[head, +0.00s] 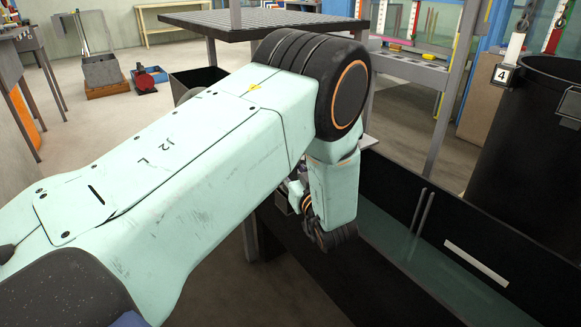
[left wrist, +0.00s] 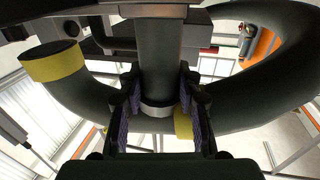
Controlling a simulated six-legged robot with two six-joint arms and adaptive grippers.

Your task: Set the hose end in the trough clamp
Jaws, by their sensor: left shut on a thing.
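In the left wrist view, my left gripper (left wrist: 158,78) has its purple-padded fingers shut on a dark, thick hose-like cylinder (left wrist: 160,50) with a grey collar near its lower end. A thick black hose (left wrist: 275,85) loops behind it, with a yellow band (left wrist: 52,63) at the left. I cannot tell whether the held cylinder joins this hose. In the head view, my left arm hides most of the gripper and what it holds. I cannot make out the trough clamp for certain. My right gripper is not in view.
A dark slatted table (head: 235,22) stands behind my arm. A tall black barrel (head: 525,150) stands behind the trough at the right, near a tag marked 4 (head: 503,74). A grey box on an orange base (head: 103,75) is at the back left. Open floor lies between.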

